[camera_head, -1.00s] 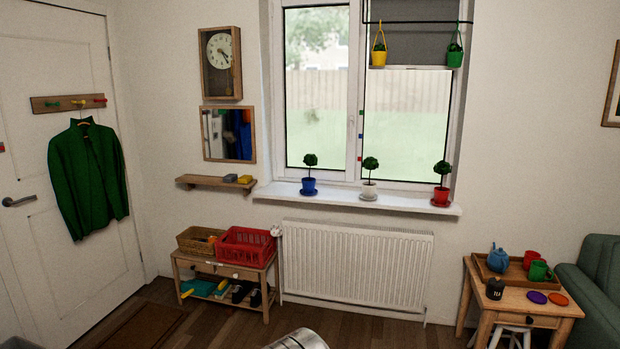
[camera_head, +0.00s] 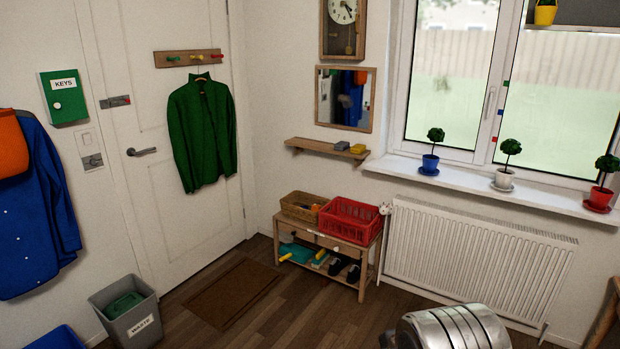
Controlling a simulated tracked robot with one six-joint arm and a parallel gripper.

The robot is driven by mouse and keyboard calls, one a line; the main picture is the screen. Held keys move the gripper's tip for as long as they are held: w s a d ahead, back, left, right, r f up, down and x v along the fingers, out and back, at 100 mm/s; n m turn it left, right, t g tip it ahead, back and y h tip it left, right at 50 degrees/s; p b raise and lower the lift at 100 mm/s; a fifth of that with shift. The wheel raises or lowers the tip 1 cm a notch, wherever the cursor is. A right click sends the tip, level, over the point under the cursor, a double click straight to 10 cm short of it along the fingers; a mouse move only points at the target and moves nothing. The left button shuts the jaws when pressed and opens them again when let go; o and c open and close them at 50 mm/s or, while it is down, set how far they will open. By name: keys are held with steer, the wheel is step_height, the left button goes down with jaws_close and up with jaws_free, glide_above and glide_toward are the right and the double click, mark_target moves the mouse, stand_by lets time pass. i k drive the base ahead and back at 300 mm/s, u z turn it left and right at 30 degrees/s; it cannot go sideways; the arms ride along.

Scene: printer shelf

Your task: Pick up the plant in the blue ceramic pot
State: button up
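The plant in the blue pot (camera_head: 430,162) stands upright at the left end of the white windowsill (camera_head: 470,182). It has a round dark green crown on a thin stem, and the pot rests on a blue saucer. A similar plant in a white pot (camera_head: 503,178) stands to its right, and one in a red pot (camera_head: 600,196) stands further right. A ribbed metal part, probably mine, shows at the bottom right. My gripper is not in view.
A radiator (camera_head: 470,258) hangs below the sill. A wooden bench (camera_head: 330,250) with a wicker basket (camera_head: 302,206) and a red crate (camera_head: 349,222) stands left of it. A small wall shelf (camera_head: 325,148) is left of the window. A grey waste bin (camera_head: 128,312) stands by the door.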

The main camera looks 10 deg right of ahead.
mark_target(429, 161)
steer(key=z, duration=0.35)
steer(key=i, duration=0.85)
steer(key=z, duration=0.55)
steer(key=i, duration=1.5)
steer(key=u, duration=0.35)
steer(key=i, duration=1.35)
steer(key=u, duration=0.3)
